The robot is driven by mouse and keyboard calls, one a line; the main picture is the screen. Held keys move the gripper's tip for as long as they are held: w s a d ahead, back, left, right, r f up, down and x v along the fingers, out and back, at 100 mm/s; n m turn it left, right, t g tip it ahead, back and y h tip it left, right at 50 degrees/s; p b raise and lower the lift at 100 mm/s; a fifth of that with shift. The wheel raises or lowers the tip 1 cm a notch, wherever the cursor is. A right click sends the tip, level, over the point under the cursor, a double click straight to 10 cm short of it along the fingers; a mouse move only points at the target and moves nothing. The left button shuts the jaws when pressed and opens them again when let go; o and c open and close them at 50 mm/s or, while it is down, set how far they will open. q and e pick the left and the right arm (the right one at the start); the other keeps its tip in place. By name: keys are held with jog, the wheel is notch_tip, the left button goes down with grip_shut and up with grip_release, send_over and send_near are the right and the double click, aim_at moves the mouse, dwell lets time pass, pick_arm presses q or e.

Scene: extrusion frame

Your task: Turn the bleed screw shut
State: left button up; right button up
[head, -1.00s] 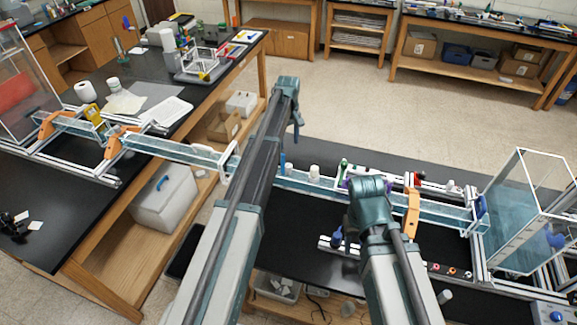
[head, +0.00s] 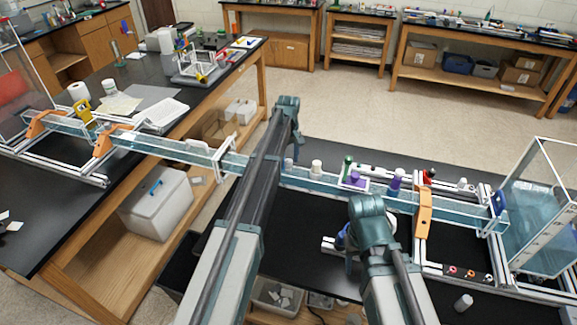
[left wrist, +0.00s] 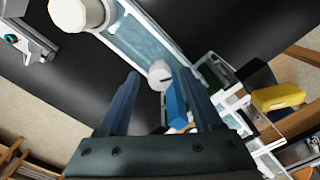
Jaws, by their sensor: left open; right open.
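In the left wrist view a small white round cap with a dark slot (left wrist: 160,75), possibly the bleed screw, shows between my left fingertips (left wrist: 157,72). Contact cannot be told. A blue upright piece (left wrist: 177,106) shows beside the right-hand finger. My left gripper (head: 292,145) is open and points down over the clear channel (head: 325,183) in the head view, hiding part of it. My right gripper (head: 347,240) is open, low over the black bench in front of the channel; its fingers are partly hidden by its wrist.
A white knob (head: 316,167) stands right of my left gripper. Purple knobs (head: 396,180), a green-topped piece (head: 347,165) and an orange bracket (head: 423,212) stand farther right along the channel. A clear tank (head: 540,215) stands at the right end. A small white cylinder (head: 464,302) is near the front edge.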

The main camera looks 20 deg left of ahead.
pick_arm(q)
jog(key=shift+f, duration=0.1)
grip_shut()
dwell(0.3)
jog(key=shift+m, duration=0.3)
jog(key=m, duration=0.5)
jog(key=shift+m, duration=0.3)
jog(key=m, duration=0.5)
jog(key=shift+m, duration=0.7)
